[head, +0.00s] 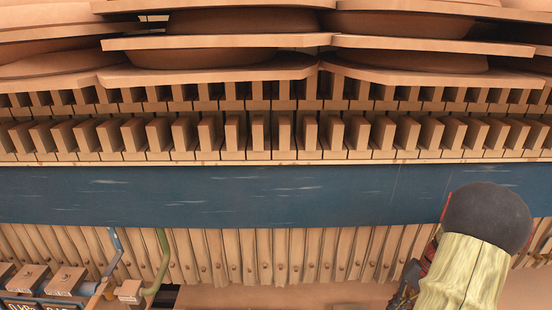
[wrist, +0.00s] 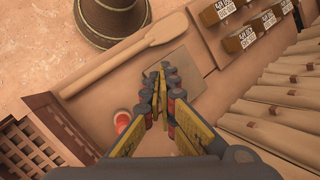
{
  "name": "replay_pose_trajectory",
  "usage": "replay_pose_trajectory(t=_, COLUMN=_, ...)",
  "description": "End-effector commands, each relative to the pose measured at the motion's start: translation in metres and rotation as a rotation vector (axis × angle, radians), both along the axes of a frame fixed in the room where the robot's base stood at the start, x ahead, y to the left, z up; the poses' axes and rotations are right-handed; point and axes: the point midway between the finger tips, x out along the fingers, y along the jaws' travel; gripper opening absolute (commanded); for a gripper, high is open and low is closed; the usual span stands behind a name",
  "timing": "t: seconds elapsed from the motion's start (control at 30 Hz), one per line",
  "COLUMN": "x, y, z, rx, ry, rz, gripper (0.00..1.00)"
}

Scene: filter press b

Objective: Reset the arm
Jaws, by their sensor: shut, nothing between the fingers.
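My gripper (wrist: 162,76) shows in the wrist view with its fingers shut and nothing between them. The fingertips point toward a flat tan surface with a thin square panel (wrist: 188,72) and seem apart from it, though the gap is hard to judge. In the head view, part of my arm (head: 465,270), with a dark rounded joint, stands at the lower right in front of the press. My fingertips cannot be made out there.
The press has a blue beam (head: 250,196) across it. Labelled blocks (head: 66,280) and a green bent pipe (head: 161,262) stand lower left.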

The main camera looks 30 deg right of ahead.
Motion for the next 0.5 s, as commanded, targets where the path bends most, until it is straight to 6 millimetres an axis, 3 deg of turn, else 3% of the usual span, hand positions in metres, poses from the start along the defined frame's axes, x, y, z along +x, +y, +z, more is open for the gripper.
replay_pose_trajectory(t=0.03, x=0.011, y=0.014, z=0.016, rx=-0.042, ry=0.018, rz=0.023, gripper=0.0)
replay_pose_trajectory(t=0.2, x=0.038, y=0.061, z=0.059, rx=-0.182, ry=0.058, rz=0.089, gripper=0.0)
replay_pose_trajectory(t=0.5, x=0.07, y=0.164, z=0.126, rx=-0.438, ry=-0.006, rz=0.269, gripper=0.0)
